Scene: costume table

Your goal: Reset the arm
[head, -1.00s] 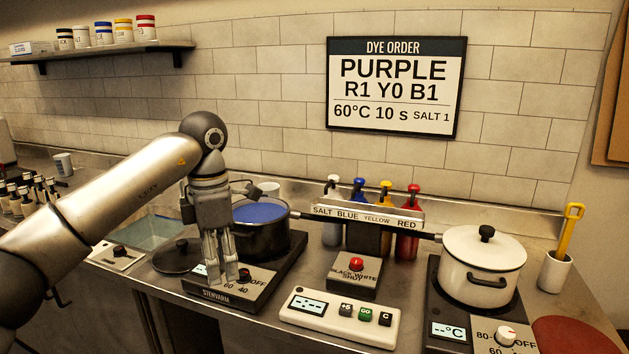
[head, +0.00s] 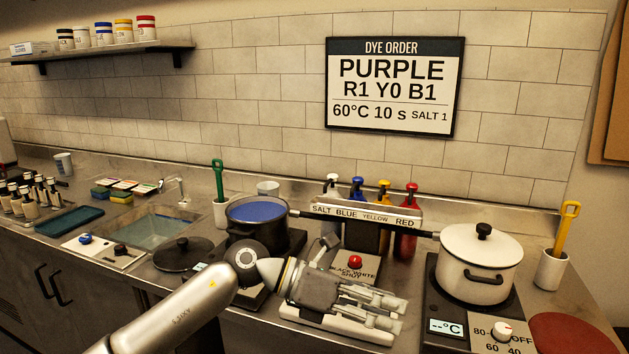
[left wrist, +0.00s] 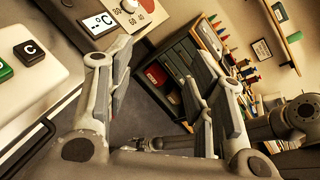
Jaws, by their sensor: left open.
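My left arm comes in from the bottom left in the head view. Its left gripper (head: 385,316) is open and empty, pointing right above the white timer panel (head: 335,328) and hiding most of it. In the left wrist view the left gripper (left wrist: 160,90) shows two spread fingers with nothing between them. The timer panel's corner with its C button (left wrist: 30,48) shows at the left there. My right gripper is not seen in the head view.
A black pot (head: 262,236) with blue liquid stands behind my arm. A white lidded pot (head: 480,264) stands on the right hotplate. Dye pump bottles (head: 405,240) stand at the back. A black lid (head: 183,255) lies left. A sink (head: 160,232) is further left.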

